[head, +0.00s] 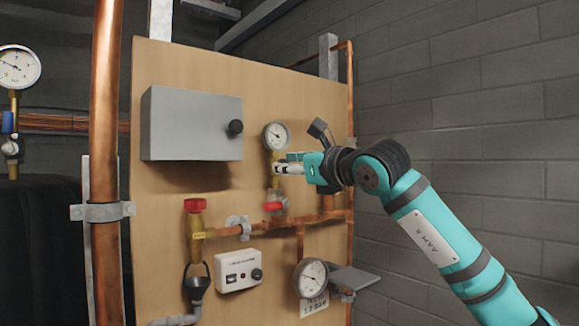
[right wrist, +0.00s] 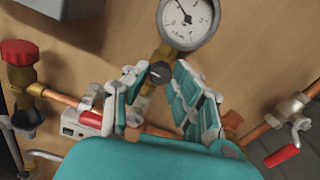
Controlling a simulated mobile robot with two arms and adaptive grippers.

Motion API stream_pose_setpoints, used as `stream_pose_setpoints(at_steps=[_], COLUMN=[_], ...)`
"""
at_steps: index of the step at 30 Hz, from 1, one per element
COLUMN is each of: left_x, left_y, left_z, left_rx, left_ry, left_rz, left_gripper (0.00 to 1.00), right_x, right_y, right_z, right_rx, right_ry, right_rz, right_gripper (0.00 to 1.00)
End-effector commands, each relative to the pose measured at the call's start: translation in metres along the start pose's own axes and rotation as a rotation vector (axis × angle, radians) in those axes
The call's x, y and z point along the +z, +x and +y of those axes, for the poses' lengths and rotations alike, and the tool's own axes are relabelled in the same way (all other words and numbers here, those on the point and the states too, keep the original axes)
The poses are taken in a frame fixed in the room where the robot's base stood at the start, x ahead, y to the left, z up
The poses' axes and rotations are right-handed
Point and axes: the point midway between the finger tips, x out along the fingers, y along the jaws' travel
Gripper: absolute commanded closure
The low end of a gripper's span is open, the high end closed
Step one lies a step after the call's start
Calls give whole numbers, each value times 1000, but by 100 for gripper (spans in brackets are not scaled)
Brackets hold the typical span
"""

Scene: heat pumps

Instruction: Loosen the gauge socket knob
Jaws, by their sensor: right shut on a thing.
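The gauge (head: 276,136) with a white dial sits on a brass socket on the wooden panel. It also shows at the top of the right wrist view (right wrist: 188,20). The gauge socket knob (right wrist: 159,73) is small, round and dark, on the brass socket just below the dial. In the head view my gripper covers it. My right gripper (head: 284,169) reaches in from the right, below the gauge. In the right wrist view its two fingers (right wrist: 158,78) stand on either side of the knob, and it is shut on the knob. My left gripper is not in view.
A grey box (head: 192,124) is left of the gauge. A red-handled valve (head: 274,206) sits below it, and a red-capped valve (head: 195,206) lower left. A second gauge (head: 311,277) and a white control box (head: 239,270) are lower. A copper pipe (head: 104,150) stands at left.

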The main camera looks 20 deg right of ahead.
Motion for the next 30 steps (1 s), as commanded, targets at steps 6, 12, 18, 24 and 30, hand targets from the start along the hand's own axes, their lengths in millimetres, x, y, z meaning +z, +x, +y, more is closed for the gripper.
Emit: stream_pose_setpoints(at_steps=[6,12,18,24,30], left_x=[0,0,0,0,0], left_y=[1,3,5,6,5], left_z=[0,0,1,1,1], left_rx=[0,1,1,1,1], left_ry=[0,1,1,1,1], left_rz=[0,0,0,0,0], left_gripper=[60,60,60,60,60], right_x=[0,0,0,1,1], right_y=[0,0,0,0,0], right_z=[0,0,0,-1,-1], right_rx=[0,-1,-1,-2,-1], right_ry=[-31,-131,-298,-489,-678], right_rz=[-1,-1,-1,-1,-1], right_gripper=[100,100,100,100,100])
